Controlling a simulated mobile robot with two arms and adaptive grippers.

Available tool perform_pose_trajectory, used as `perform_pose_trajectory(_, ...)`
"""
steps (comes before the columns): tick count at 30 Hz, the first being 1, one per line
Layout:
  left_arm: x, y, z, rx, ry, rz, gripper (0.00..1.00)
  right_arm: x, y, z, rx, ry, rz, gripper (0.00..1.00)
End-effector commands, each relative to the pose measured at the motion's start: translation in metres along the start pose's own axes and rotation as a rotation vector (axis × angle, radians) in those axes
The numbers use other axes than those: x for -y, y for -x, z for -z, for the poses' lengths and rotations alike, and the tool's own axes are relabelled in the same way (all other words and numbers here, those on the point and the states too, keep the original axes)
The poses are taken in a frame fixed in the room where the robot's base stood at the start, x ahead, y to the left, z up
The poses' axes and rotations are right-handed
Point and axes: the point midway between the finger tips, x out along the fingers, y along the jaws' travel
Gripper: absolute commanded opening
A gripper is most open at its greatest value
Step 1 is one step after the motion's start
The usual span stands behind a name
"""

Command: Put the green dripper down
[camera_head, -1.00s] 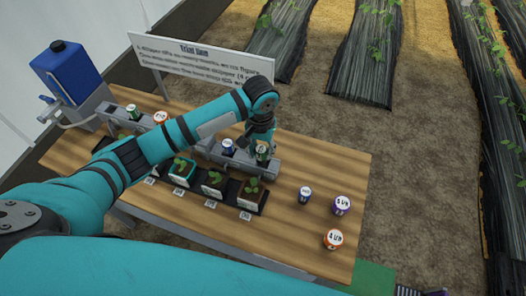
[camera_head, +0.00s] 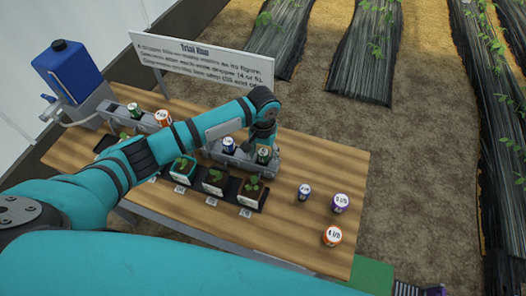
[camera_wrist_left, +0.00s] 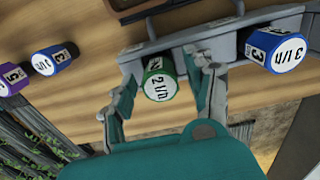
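The green dripper (camera_head: 264,155) stands upright at the right end of the grey rail (camera_head: 213,150). It also shows in the wrist view (camera_wrist_left: 159,80), its white cap marked 2 l/h facing the camera. My left gripper (camera_head: 262,142) is directly above and around it. In the wrist view its two fingers (camera_wrist_left: 163,92) lie on either side of the green dripper, with a visible gap on each side, so it looks open. The dripper's lower part is hidden in the rail. My right gripper is in neither view.
A blue dripper (camera_wrist_left: 283,50) marked 3 l/h sits beside it on the rail. Potted seedlings (camera_head: 250,188) stand in front. Loose blue (camera_head: 304,192), purple (camera_head: 340,203) and orange (camera_head: 332,236) drippers stand at the right of the wooden table. A sign (camera_head: 203,62) stands behind.

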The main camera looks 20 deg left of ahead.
Motion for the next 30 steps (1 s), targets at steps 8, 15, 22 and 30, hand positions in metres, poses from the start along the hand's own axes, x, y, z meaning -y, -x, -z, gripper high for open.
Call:
perform_pose_trajectory(8,0.000,0.002,0.000,-0.001,0.000,0.000,0.56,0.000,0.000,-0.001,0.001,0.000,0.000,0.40)
perform_pose_trajectory(15,0.000,0.031,0.001,-0.004,-0.001,-0.002,0.56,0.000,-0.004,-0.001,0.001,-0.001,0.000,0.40)
perform_pose_trajectory(22,-0.001,0.081,0.002,-0.005,-0.001,-0.002,0.56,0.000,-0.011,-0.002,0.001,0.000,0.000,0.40)
perform_pose_trajectory(30,0.000,0.118,0.001,-0.001,0.000,-0.001,0.56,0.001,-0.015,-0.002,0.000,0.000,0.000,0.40)
